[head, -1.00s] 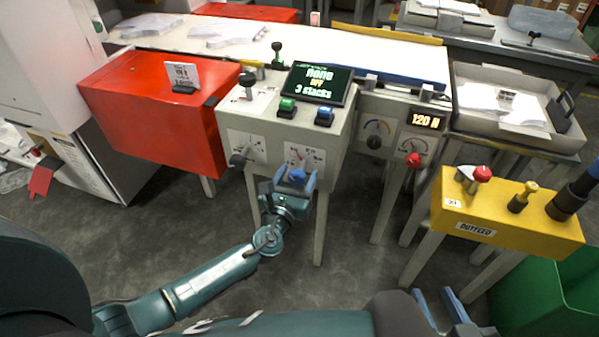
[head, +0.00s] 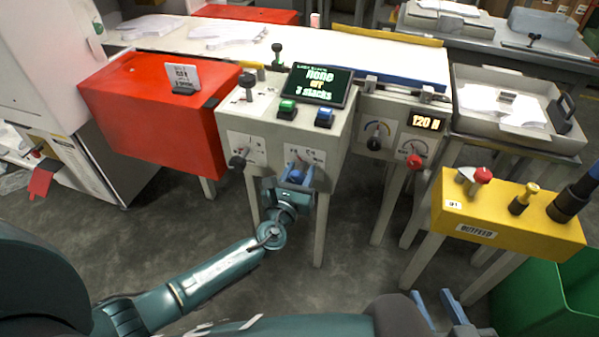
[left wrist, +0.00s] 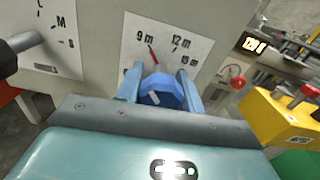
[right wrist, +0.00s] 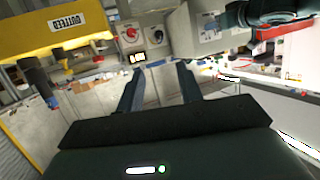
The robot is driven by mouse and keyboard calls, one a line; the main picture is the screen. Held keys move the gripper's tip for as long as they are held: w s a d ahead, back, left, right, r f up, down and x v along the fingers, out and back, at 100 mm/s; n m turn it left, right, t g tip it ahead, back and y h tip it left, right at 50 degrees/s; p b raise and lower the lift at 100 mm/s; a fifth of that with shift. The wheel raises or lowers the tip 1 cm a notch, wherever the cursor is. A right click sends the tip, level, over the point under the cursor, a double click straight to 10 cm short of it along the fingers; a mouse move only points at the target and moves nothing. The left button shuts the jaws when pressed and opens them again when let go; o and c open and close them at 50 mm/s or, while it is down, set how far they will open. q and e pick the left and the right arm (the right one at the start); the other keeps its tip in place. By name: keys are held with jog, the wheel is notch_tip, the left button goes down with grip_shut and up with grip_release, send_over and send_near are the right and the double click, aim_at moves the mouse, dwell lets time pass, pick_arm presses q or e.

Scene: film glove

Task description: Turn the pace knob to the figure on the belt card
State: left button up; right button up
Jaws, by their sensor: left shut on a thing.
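In the left wrist view a red needle on the dial (left wrist: 153,54) stands just right of the 9 m mark. My left gripper (head: 291,180) is shut on the knob, one finger on each side; it also shows in the left wrist view (left wrist: 160,85). The white belt card (head: 183,75) stands in a dark holder on the red box; its print is too small to read surely. My right gripper (head: 436,302) is open and empty (right wrist: 158,75).
The console has a dark lever knob (head: 237,161), green (head: 287,109) and blue (head: 324,117) buttons and a screen (head: 318,85). The yellow outfeed box (head: 500,215) and green bin (head: 545,290) are near my right gripper.

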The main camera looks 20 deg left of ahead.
pick_arm(q)
jog(key=shift+c, duration=0.3)
pick_arm(e)
jog(key=shift+f, duration=0.1)
pick_arm(q)
jog(key=shift+f+n+b, duration=0.1)
jog(key=shift+n+b, duration=0.3)
jog(key=n+b, duration=0.2)
jog(key=n, duration=0.1)
jog(key=shift+f, duration=0.1)
jog(key=shift+n+b, duration=0.65)
jog(key=shift+n, duration=0.75)
jog(key=n+b, duration=0.1)
jog(key=n, duration=0.1)
jog(key=shift+n+b, duration=0.3)
jog(key=shift+b, duration=0.05)
jog(key=shift+n+b, duration=0.55)
jog(key=shift+n, duration=0.85)
pick_arm(e)
jog(key=shift+w+a+f+n+t+y, duration=0.15)
jog(key=shift+w+a+f+n+t, duration=0.2)
jog(key=shift+f, duration=0.3)
jog(key=shift+w+a+f+n+t+y, duration=0.25)
jog(key=shift+f+n, duration=0.2)
jog(key=shift+f, duration=0.25)
jog(key=shift+w+a+f+n+t+y, duration=0.1)
jog(key=shift+w+a+f+n+t, duration=0.1)
jog(key=shift+w+a+f+n, duration=0.35)
jog(key=shift+s+d, duration=0.15)
jog(key=shift+s, duration=0.05)
